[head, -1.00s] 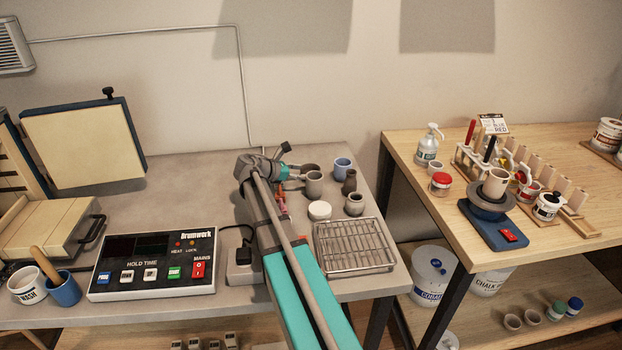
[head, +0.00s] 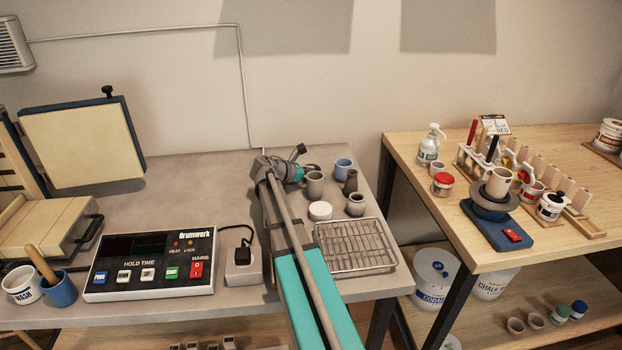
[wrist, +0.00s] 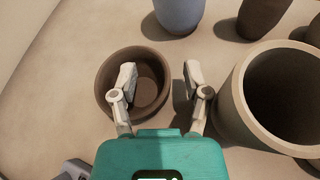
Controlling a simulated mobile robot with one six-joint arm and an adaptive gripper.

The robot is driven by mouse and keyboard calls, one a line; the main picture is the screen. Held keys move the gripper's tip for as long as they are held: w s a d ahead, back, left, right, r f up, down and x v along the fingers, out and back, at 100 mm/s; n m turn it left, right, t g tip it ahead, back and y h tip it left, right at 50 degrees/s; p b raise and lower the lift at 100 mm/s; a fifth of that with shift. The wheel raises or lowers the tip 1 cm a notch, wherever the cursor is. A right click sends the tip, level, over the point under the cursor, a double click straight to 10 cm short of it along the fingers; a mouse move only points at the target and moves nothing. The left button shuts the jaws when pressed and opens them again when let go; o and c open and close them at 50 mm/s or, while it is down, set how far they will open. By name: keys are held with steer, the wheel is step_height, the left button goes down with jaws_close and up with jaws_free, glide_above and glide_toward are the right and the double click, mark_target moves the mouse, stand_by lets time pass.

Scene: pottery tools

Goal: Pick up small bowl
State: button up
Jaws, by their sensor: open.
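The small bowl is brown and round, and it stands upright on the grey bench in the wrist view (wrist: 107,88). In the head view it is mostly hidden behind my gripper and the grey mug, with a bit of dark rim showing (head: 314,168). My gripper (wrist: 160,80) is open and points down at it. The left finger is over the bowl's opening and the right finger is outside its right side, so the bowl's right wall lies between them. I cannot tell how far down the fingertips are.
A grey mug (wrist: 232,100) stands close to the right finger; it also shows in the head view (head: 314,187). A blue cup (head: 343,170), a dark vase (head: 350,183), a small grey pot (head: 355,207), a white round jar (head: 320,211) and a wire rack (head: 355,246) are nearby. The bench left of the bowl is clear.

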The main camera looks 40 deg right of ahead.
steer(key=shift+s+d+f, duration=0.1)
steer(key=shift+d+f, duration=0.05)
steer(key=shift+d, duration=0.2)
stand_by(0.3)
jaws_close()
